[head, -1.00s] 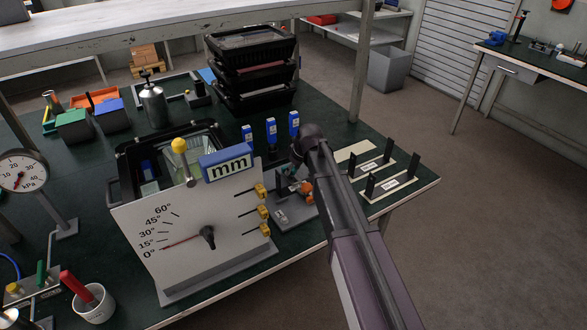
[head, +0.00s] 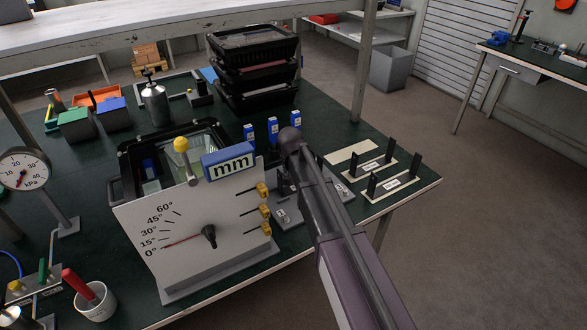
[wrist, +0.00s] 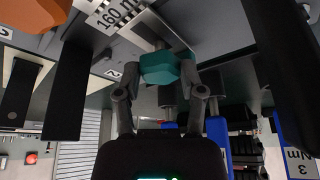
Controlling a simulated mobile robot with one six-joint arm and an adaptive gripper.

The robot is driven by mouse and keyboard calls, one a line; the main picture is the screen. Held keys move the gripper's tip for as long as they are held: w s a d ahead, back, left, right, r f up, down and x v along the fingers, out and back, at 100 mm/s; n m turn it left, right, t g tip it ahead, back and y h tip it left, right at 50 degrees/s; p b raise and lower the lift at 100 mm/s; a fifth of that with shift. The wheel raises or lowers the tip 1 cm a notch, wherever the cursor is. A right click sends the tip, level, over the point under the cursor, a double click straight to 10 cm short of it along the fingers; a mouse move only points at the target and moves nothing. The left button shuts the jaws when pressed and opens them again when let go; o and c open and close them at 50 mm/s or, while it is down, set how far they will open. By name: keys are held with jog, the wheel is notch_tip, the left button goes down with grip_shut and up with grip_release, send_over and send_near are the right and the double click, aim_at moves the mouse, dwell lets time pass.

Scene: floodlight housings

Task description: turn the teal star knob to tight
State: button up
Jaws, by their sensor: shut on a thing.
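The teal star knob (wrist: 166,68) shows in the wrist view, in front of a grey plate with printed marks. My gripper (wrist: 164,78) is shut on the teal star knob, with one finger on each side of it. In the head view my arm covers the knob and the fingers. Part of the grey fixture (head: 287,214) shows to the left of my arm, on the green table. I cannot read which way the knob is turned.
An orange part (wrist: 35,14) and dark upright posts stand close to my gripper in the wrist view. In the head view a white dial board (head: 190,240) stands left of my arm. Blue labelled blocks (head: 272,130) stand behind, and dark brackets (head: 388,185) stand to the right.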

jog(key=m, duration=0.1)
jog(key=m+h, duration=0.1)
jog(key=m, duration=0.1)
jog(key=shift+a+m, duration=0.25)
jog(key=shift+m, duration=0.05)
jog(key=shift+m+g+h, duration=0.5)
jog(key=shift+m+h, duration=0.2)
jog(key=shift+m, duration=1)
jog(key=o, duration=1.1)
jog(key=shift+w, duration=0.1)
jog(key=shift+o, duration=0.2)
jog(key=shift+n, duration=0.4)
